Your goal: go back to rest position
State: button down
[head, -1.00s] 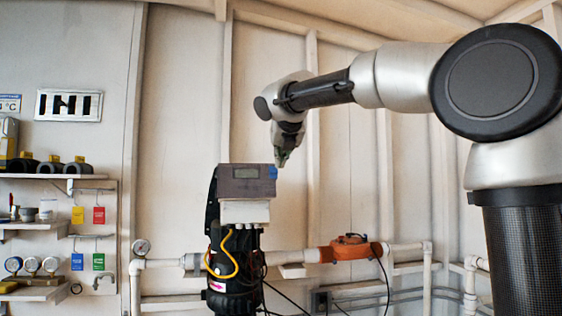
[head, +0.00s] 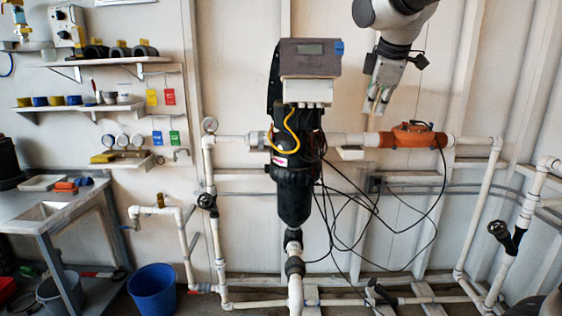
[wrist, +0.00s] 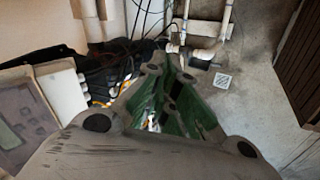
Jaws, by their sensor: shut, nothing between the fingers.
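My gripper (head: 375,106) hangs from my arm at the upper right of the head view, fingers pointing down and shut with nothing between them. It is to the right of the UV reactor (head: 295,190) and its grey control box (head: 308,60), apart from both, and appears above the orange valve actuator (head: 410,136). In the wrist view my gripper (wrist: 180,130) shows its green-padded fingers from above. The control box (wrist: 25,125) is at the left edge of that view, with dark cables beside it.
White pipes (head: 206,240) run along the wall and floor. Shelves (head: 100,103) with small items, a metal sink table (head: 60,205) and a blue bucket (head: 153,289) are at left. The wall right of my gripper is bare.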

jog(key=s+d+f+m, duration=0.4)
jog(key=s+f+m, duration=0.1)
jog(key=s, duration=0.4)
jog(key=s+d+f+m+g, duration=0.1)
jog(key=s+d+f+m, duration=0.4)
jog(key=s, duration=0.4)
jog(key=s+d+f+m+g, duration=0.1)
jog(key=s+d+f+m, duration=0.3)
jog(key=s, duration=0.5)
jog(key=shift+d+f+m, duration=0.25)
jog(key=shift+f+m, duration=0.15)
jog(key=c, duration=2.2)
grip_release()
